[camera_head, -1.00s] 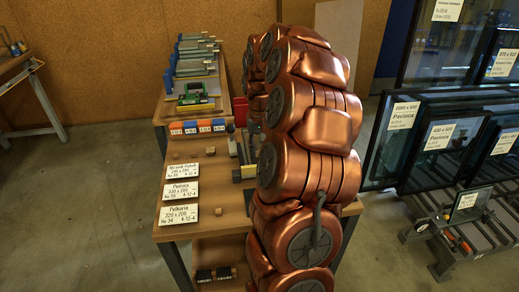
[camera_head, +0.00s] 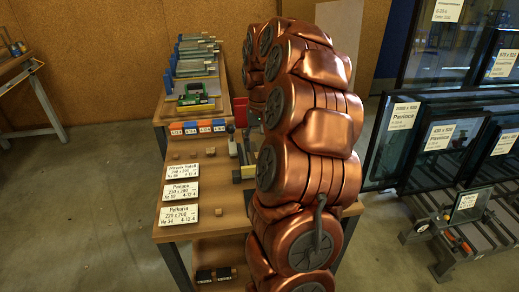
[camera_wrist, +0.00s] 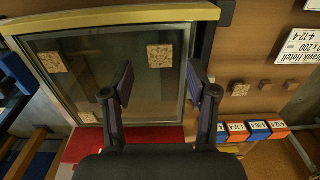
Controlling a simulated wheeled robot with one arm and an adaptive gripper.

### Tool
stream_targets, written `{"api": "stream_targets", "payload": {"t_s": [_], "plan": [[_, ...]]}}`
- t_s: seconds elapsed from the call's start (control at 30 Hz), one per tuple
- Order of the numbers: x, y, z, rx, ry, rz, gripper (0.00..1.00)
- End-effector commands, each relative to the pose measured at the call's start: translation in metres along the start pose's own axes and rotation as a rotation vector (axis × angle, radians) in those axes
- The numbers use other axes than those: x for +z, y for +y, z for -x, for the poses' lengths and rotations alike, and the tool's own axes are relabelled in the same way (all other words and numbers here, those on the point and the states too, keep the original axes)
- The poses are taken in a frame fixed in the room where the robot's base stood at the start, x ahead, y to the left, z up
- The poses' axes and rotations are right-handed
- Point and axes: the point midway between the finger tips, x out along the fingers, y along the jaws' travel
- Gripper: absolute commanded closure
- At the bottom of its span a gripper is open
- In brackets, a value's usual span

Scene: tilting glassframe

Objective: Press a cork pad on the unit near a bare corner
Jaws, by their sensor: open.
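The glass unit (camera_wrist: 118,88) lies in a light frame under my gripper in the wrist view. Cork pads show on its glass: one at upper left (camera_wrist: 52,62), one at upper right (camera_wrist: 160,55) and one at lower left (camera_wrist: 87,117). My gripper (camera_wrist: 159,82) is open over the unit, its fingers apart, with no pad seen between them. The right finger covers part of the unit's right side, so its lower right corner is partly hidden. In the head view my arm hides the unit and my gripper.
Loose cork pieces (camera_wrist: 239,88) lie on the wooden table beside the unit. A rack of glass panes (camera_head: 435,140) stands at right in the head view.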

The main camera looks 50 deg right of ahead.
Motion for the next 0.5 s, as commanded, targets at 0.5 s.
{"api": "stream_targets", "payload": {"t_s": [0.5], "plan": [[-0.001,-0.001,0.078,0.0,0.001,0.001,0.41]]}}
